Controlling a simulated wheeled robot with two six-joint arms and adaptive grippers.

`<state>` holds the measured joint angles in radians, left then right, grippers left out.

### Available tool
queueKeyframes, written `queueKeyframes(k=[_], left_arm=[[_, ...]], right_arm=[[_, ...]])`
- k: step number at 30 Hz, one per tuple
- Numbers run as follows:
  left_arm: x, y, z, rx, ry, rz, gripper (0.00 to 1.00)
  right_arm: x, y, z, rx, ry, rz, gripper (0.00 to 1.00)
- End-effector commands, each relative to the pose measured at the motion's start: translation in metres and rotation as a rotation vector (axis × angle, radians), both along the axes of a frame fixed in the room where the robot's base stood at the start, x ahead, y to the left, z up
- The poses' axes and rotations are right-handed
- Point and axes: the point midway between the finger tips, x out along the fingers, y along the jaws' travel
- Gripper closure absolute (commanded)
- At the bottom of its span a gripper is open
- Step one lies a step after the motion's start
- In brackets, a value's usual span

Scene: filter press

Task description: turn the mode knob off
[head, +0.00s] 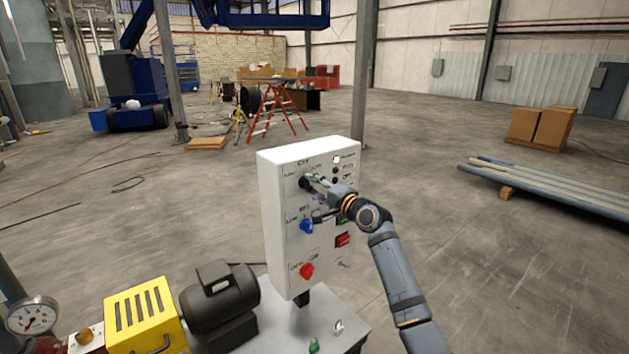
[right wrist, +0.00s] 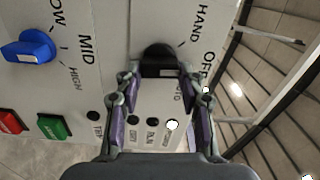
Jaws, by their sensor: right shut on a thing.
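The black mode knob (head: 305,183) sits at the upper left of the white control panel (head: 275,230). In the right wrist view the knob (right wrist: 158,53) shows near the labels HAND, OFF and AUTO. My right gripper (head: 313,182) is at the panel face with a finger on each side of the knob, shut on it. The fingers also show in the right wrist view (right wrist: 160,80). They partly cover the knob and the AUTO label, so I cannot tell which label it points to. My left gripper is not in view.
Below the mode knob are a blue knob (head: 306,227) and a red knob (head: 306,271). A red button (head: 343,240) and a green button (right wrist: 53,126) are close by. A white lamp (head: 336,160) is lit. A motor (head: 220,298) and yellow guard (head: 145,315) stand left of the panel.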

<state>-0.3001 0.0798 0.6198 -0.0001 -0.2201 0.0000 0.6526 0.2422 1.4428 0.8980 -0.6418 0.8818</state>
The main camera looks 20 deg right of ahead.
Motion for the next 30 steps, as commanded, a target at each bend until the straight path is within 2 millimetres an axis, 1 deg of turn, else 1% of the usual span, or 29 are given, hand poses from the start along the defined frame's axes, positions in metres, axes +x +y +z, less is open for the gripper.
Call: queueKeyframes(k=[1,7,24,25,29,30], left_arm=[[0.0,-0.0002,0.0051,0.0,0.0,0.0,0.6],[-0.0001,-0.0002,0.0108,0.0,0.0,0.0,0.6],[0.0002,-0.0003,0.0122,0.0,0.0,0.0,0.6],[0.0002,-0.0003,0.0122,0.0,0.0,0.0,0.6],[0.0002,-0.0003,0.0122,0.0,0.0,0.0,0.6],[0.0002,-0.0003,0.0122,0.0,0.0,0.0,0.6]], right_arm=[[0.0,0.0,0.0017,0.02,0.009,0.0,0.92],[0.0,0.0,0.0005,0.085,0.031,0.0,0.92],[0.0,-0.0001,-0.001,0.112,0.041,0.0,0.92],[0.0,0.0,-0.001,0.112,0.041,0.0,0.57],[0.0,0.0,-0.001,0.112,0.041,0.0,0.39],[0.0,0.0,-0.001,0.112,0.041,0.0,0.38]])
